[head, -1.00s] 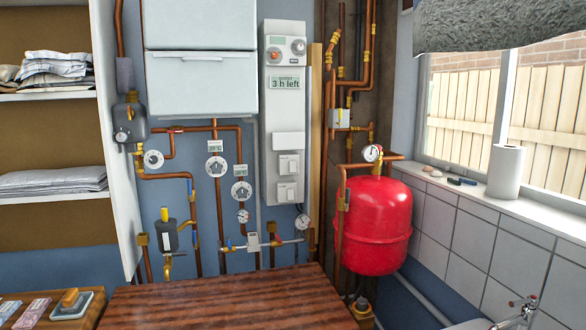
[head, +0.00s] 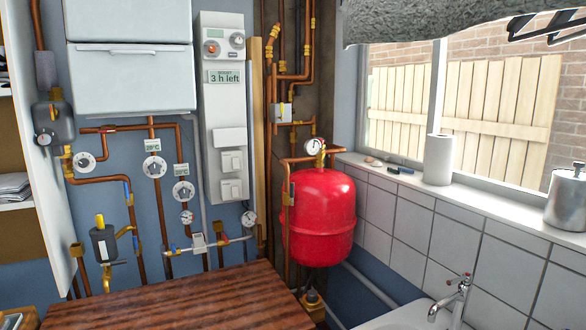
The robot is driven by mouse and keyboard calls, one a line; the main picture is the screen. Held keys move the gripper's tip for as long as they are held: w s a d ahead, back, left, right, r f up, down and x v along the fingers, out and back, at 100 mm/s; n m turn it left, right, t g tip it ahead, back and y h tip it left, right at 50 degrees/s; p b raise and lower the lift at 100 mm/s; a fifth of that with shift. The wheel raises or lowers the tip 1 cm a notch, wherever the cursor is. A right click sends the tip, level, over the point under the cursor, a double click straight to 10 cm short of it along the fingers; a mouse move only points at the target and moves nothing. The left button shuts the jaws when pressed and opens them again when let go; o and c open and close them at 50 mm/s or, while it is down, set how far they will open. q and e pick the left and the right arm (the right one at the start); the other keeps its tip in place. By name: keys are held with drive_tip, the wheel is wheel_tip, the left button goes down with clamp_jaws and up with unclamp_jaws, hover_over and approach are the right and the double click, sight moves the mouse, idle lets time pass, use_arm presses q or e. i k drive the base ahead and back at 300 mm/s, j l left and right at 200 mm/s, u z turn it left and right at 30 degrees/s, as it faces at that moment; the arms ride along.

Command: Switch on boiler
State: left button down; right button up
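The boiler (head: 131,80) is a white box on the blue wall at the upper left, with copper pipes running below it. A tall white control panel (head: 223,105) hangs just right of it. The panel has a small screen and two round knobs at the top, a "3 h left" display (head: 225,78) below them, and two switches (head: 231,175) near its bottom. Whether the switches are on or off is too small to tell. Neither of my grippers is in view.
A dark wooden worktop (head: 170,300) stands in front of the pipes. A red tank (head: 322,218) hangs right of the panel. A sink with a tap (head: 450,295) is at the lower right. A paper roll (head: 438,160) and a metal dispenser (head: 567,200) stand on the sill.

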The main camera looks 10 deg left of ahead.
sight(236, 160)
drive_tip(key=j+z, duration=0.45)
drive_tip(key=i+j+z, duration=0.1)
drive_tip(key=j+z, duration=0.45)
drive_tip(key=j, duration=0.25)
drive_tip(key=k+j+z, duration=0.15)
drive_tip(key=j, duration=0.9)
